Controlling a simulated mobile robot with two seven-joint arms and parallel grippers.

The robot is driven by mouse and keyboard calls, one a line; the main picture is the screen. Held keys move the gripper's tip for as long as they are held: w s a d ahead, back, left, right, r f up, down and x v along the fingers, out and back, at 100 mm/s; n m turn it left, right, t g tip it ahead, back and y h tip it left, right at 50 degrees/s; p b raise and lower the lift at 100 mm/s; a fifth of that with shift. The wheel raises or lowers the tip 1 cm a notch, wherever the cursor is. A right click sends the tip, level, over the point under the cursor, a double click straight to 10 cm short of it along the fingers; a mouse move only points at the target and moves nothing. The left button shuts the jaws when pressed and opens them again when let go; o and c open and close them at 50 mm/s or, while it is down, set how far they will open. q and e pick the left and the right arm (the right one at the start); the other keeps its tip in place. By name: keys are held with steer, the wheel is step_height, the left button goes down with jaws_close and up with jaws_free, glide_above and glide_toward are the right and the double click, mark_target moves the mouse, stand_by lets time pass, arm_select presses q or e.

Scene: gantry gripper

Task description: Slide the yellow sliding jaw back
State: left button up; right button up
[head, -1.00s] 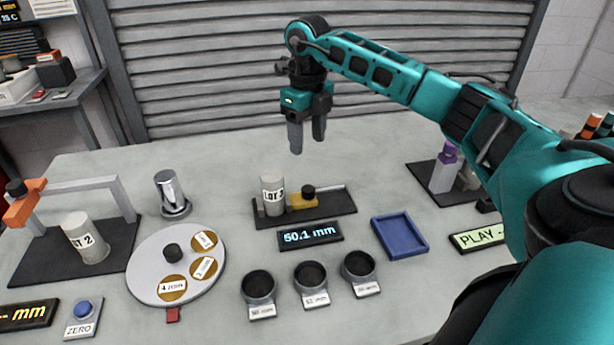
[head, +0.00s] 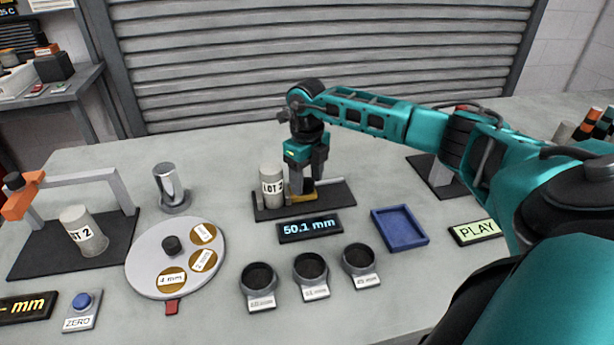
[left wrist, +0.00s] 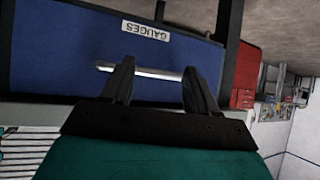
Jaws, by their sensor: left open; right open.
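The yellow sliding jaw (head: 301,197) with its black knob (head: 308,186) sits on a dark base plate (head: 330,201), right of a pale cylinder marked LOT (head: 271,190). The jaw looks against or very close to the cylinder. A light rail (head: 328,182) runs to the right from the jaw. My right gripper (head: 307,184) is open and low over the jaw, its fingers pointing down on either side of the knob. I cannot tell whether they touch it. My left gripper (left wrist: 158,72) is open and empty in the left wrist view.
A display reading 50.1 mm (head: 310,229) lies in front of the base. Several dark cups (head: 311,269), a blue tray (head: 400,231) and a grey disc (head: 150,260) stand nearer. In the left wrist view, a blue GAUGES panel (left wrist: 60,55) has a silver bar (left wrist: 150,73) near the fingers.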

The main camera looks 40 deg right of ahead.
steer(key=shift+c, duration=0.2)
jaws_close()
stand_by(0.3)
